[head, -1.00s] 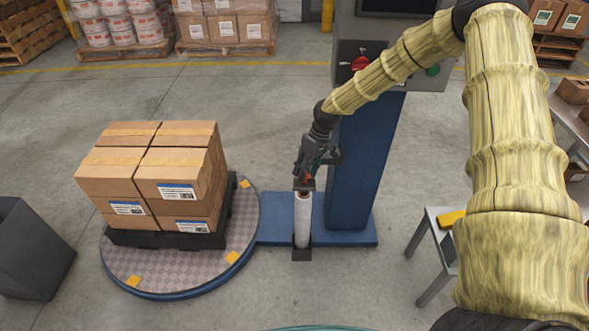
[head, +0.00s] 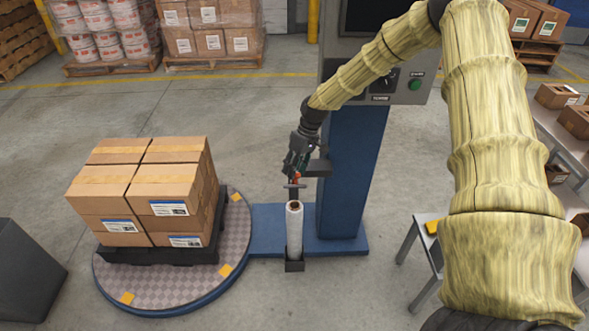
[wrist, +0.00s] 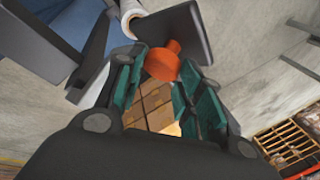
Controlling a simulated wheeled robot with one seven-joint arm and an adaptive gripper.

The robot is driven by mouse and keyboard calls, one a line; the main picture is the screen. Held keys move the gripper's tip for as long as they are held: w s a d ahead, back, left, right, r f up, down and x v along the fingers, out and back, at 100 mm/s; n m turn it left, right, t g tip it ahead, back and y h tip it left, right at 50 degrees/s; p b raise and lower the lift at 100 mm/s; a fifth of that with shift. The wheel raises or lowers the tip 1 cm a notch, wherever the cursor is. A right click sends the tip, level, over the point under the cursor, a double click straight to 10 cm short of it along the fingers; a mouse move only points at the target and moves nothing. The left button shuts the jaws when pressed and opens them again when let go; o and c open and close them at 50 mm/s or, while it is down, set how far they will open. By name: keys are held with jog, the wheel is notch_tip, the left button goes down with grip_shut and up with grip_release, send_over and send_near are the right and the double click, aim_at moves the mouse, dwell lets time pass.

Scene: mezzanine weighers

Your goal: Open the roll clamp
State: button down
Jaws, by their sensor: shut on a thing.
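The roll clamp is a dark plate on the carriage of the blue mast (head: 350,170), with an orange handle (head: 296,177). My gripper (head: 297,171) points down and is shut on this handle. In the wrist view the orange handle (wrist: 163,62) sits between the green finger pads, with the dark clamp plate (wrist: 188,30) behind it. The white film roll (head: 294,230) stands upright below. Its top end shows in the head view, with the clamp plate seen above it. The exact gap between them is hard to tell.
The turntable (head: 165,290) with a pallet of stacked cartons (head: 145,190) is at left. A dark bin (head: 28,265) stands at the lower left. A grey table (head: 430,240) is at right. The control panel (head: 400,88) is above on the mast. Floor in front is clear.

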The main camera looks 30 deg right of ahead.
jog(key=shift+w+d, duration=0.3)
jog(key=shift+d, duration=0.1)
jog(key=c, duration=1.3)
grip_release()
jog(key=shift+c, duration=0.2)
jog(key=o, duration=0.3)
jog(key=shift+d, duration=0.1)
jog(key=shift+o, duration=0.4)
jog(key=shift+f, duration=0.25)
jog(key=shift+a+r, duration=0.1)
jog(key=shift+a, duration=0.15)
jog(key=shift+r, duration=0.15)
notch_tip(320, 180, up, 10)
